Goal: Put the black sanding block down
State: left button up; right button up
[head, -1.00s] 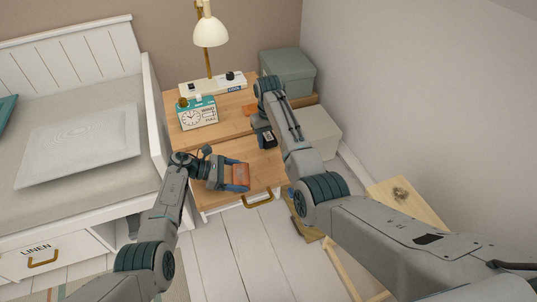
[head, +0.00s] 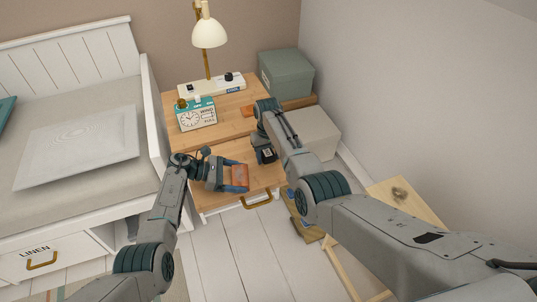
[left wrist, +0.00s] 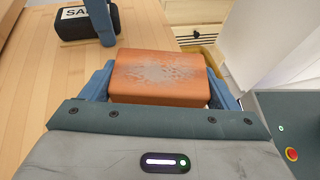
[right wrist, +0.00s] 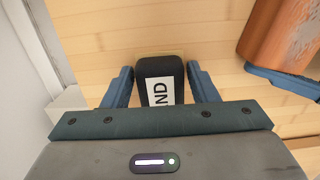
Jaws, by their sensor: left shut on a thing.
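The black sanding block (right wrist: 160,72), with a white label, sits between the fingers of my right gripper (right wrist: 160,86). Narrow gaps show beside the block, so the fingers look open around it. In the left wrist view the block (left wrist: 78,24) sits low on the wooden desktop with its tan underside down, a blue finger in front of it. In the head view it is small at my right gripper (head: 265,153). My left gripper (head: 236,179) is shut on an orange block (left wrist: 160,75) with a worn grey top, near the desk's front edge.
The wooden desk (head: 215,150) has a raised back part with a clock box (head: 197,116) and a lamp (head: 209,35). Storage boxes (head: 286,72) stand at right. A bed (head: 80,150) borders the left. Bare wood lies between the two blocks.

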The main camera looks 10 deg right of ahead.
aim_at(266, 151)
jog(key=shift+o, duration=1.1)
notch_tip(266, 151, up, 12)
jog(key=shift+w+r, duration=0.15)
jog(key=shift+w, duration=0.25)
jog(key=shift+t, duration=0.4)
jog(key=f, duration=0.4)
jog(key=w+f, duration=0.1)
jog(key=f, duration=0.7)
jog(key=shift+w+a+f, duration=0.1)
jog(key=shift+w+a, duration=0.1)
